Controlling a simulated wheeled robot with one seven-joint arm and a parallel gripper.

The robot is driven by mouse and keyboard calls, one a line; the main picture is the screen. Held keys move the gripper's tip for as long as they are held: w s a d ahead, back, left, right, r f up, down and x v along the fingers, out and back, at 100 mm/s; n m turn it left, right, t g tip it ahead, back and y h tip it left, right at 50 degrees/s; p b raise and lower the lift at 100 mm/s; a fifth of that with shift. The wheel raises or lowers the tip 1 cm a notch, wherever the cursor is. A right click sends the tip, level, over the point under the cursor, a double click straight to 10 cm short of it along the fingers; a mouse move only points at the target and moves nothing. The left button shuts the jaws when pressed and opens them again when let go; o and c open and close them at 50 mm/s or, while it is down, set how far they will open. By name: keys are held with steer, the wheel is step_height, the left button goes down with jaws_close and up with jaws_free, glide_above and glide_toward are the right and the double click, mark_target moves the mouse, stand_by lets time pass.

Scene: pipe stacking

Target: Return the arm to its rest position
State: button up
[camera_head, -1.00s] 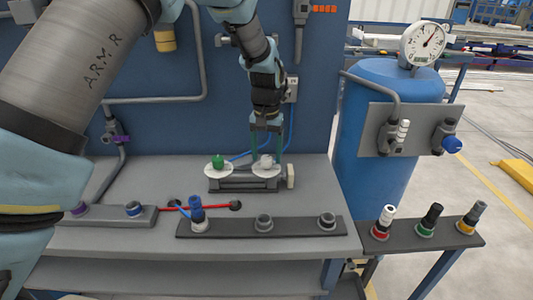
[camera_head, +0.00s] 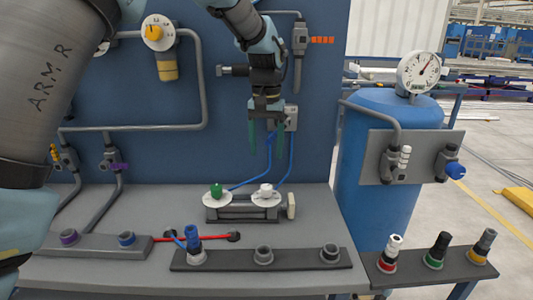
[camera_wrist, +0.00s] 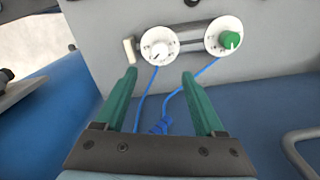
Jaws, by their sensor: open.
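My gripper (camera_head: 267,140) hangs in front of the blue back panel, above the table, with its two green fingers apart and nothing between them. In the wrist view its fingers (camera_wrist: 159,95) are spread and empty. Beyond them is the device with the white knob (camera_wrist: 160,51) and the green knob (camera_wrist: 229,40), each on a round white dial. In the head view the white knob (camera_head: 266,189) and the green knob (camera_head: 216,190) sit on the grey device (camera_head: 243,210), below and apart from my gripper.
A dark rail (camera_head: 300,258) at the table front holds a blue pipe piece (camera_head: 193,240) and two empty sockets. A side shelf (camera_head: 410,268) holds red, green and yellow-based pieces. A blue tank (camera_head: 375,210) with a gauge (camera_head: 420,72) stands right. Wall pipes (camera_head: 140,127) run left of my gripper.

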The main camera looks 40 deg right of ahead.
stand_by(0.4)
steer(key=w+a+n, duration=0.2)
steer(key=w+a, duration=0.2)
steer(key=a, duration=0.4)
steer(key=w+a+f+n, duration=0.1)
steer(key=w+a, duration=0.3)
steer(key=a, duration=0.4)
steer(key=w+a+n, duration=0.2)
steer(key=w+a, duration=0.2)
steer(key=a, duration=0.5)
steer(key=s+a+f+n, duration=0.1)
steer(key=s+a, duration=0.1)
steer(key=a, duration=0.6)
steer(key=s+a+f+n+t, duration=0.1)
steer(key=s+a+n, duration=0.1)
steer(key=a, duration=0.6)
steer(key=s+a+f+n, duration=0.1)
steer(key=s+a, duration=0.2)
steer(key=a, duration=0.5)
steer(key=shift+s+f+n+t, duration=0.25)
steer(key=shift+s+n+t, duration=0.05)
steer(key=shift+s, duration=0.1)
steer(key=shift+w, duration=0.1)
